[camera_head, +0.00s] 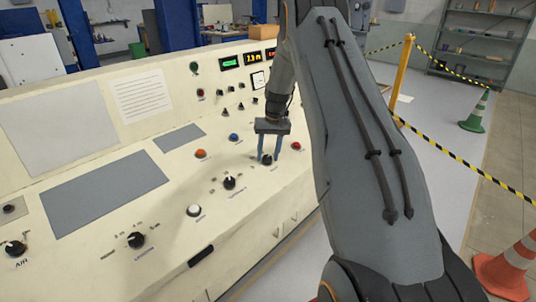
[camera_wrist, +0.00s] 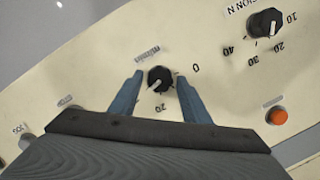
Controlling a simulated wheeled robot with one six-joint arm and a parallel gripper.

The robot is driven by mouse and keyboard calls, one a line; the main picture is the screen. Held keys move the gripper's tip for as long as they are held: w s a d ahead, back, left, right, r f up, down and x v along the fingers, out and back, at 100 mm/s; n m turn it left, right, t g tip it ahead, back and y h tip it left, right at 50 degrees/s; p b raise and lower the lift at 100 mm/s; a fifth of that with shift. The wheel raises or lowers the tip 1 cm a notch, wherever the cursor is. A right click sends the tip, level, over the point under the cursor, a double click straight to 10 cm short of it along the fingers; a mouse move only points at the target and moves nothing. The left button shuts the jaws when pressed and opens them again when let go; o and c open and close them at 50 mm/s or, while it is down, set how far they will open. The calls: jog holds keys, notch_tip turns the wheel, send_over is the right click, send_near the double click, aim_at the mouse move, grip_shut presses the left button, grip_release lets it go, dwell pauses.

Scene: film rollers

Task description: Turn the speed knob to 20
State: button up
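A black knob (camera_wrist: 160,79) sits between the fingers of my gripper (camera_wrist: 159,76) in the wrist view. Print beside it seems to read m/min, with a 0 to its right and a 20 below it, so I take it as the speed knob. Its white pointer mark points to the lower left, off the 20. My gripper is open, a finger on each side of the knob, with a small gap on both sides. In the head view the fingertips (camera_head: 267,157) reach down at the same knob (camera_head: 267,160) near the panel's right edge.
The cream control panel (camera_head: 95,205) carries other controls nearby: a black knob marked 10 to 40 (camera_wrist: 265,22), an orange-red button (camera_wrist: 277,116), a blue button (camera_head: 233,137) and a white button (camera_head: 194,210). A yellow post (camera_head: 402,75) with striped tape stands beyond the panel.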

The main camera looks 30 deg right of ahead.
jog(key=c, duration=0.7)
jog(key=shift+c, duration=0.2)
jog(key=shift+n, duration=0.3)
jog(key=n+h+b, duration=0.1)
jog(key=n+b, duration=0.1)
jog(key=n, duration=0.2)
jog(key=shift+a+b, duration=0.1)
jog(key=shift+b, duration=0.3)
jog(key=n+b, duration=0.1)
jog(key=n, duration=0.3)
jog(key=shift+a+r+n+h, duration=0.1)
jog(key=shift+n+h, duration=0.3)
jog(key=o, duration=1)
jog(key=shift+o, duration=0.2)
